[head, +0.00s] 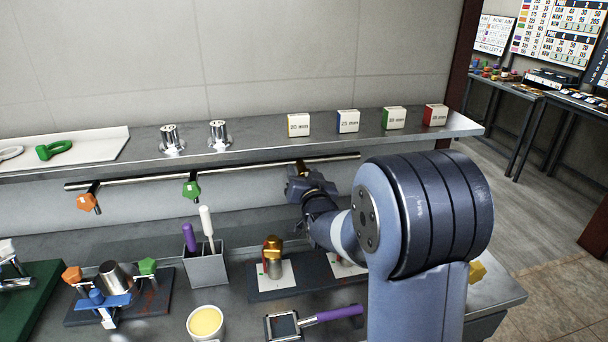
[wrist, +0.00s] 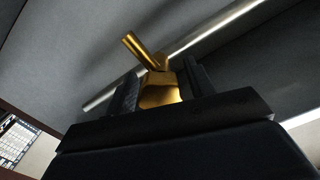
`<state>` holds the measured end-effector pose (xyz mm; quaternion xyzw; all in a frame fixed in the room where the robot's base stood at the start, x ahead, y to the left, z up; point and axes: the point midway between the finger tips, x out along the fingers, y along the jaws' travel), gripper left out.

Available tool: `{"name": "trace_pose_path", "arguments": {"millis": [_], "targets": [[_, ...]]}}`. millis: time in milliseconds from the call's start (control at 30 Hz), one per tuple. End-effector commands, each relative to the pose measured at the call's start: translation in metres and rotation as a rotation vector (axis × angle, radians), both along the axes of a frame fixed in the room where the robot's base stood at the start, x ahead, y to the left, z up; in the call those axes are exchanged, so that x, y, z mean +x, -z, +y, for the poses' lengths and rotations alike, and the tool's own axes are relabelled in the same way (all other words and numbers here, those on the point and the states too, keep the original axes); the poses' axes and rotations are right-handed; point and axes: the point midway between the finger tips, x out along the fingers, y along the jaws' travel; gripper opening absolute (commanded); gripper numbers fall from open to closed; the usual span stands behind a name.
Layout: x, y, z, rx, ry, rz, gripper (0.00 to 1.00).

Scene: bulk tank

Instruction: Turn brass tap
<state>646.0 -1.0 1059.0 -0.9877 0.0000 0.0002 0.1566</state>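The brass tap shows in the wrist view (wrist: 160,90), its gold body between my two fingers and a short brass stem angled up to the left. In the head view only a small bit of the brass tap (head: 300,165) shows at the pipe under the shelf. My gripper (head: 306,182) is at the tap and hides most of it. In the wrist view my gripper (wrist: 160,82) has its dark fingers close on both sides of the brass body, apparently touching it. The far side of the tap is hidden.
Taps with an orange knob (head: 87,203) and a green knob (head: 191,189) hang from the same pipe (head: 235,172) to the left. The shelf (head: 255,152) overhangs them. A holder (head: 206,268) with purple and white handles stands below left of my gripper.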

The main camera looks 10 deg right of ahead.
Motion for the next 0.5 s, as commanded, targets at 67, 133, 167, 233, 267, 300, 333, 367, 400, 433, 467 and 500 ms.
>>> {"name": "trace_pose_path", "arguments": {"millis": [67, 133, 167, 233, 267, 300, 333, 367, 400, 433, 467, 500], "targets": [[-0.0001, -0.0001, 0.0, 0.0, 0.0, 0.0, 0.45], [-0.0001, -0.0001, 0.0, 0.0, 0.0, 0.0, 0.39], [-0.0002, -0.0001, 0.0, 0.0, 0.0, 0.0, 0.37], [-0.0002, -0.0002, -0.0001, 0.0, 0.0, 0.0, 0.31], [-0.0002, -0.0002, -0.0001, 0.0, 0.0, 0.0, 0.28], [-0.0002, -0.0002, -0.0001, 0.0, 0.0, 0.0, 0.25], [-0.0002, -0.0002, -0.0001, 0.0, 0.0, 0.0, 0.23], [-0.0002, -0.0002, -0.0001, 0.0, 0.0, 0.0, 0.2], [-0.0002, -0.0002, -0.0001, 0.0, 0.0, 0.0, 0.17], [-0.0002, -0.0002, -0.0001, 0.0, 0.0, 0.0, 0.15], [-0.0002, -0.0002, -0.0001, 0.0, 0.0, 0.0, 0.12], [-0.0002, -0.0001, 0.0, 0.0, 0.0, 0.0, 0.12]]}}
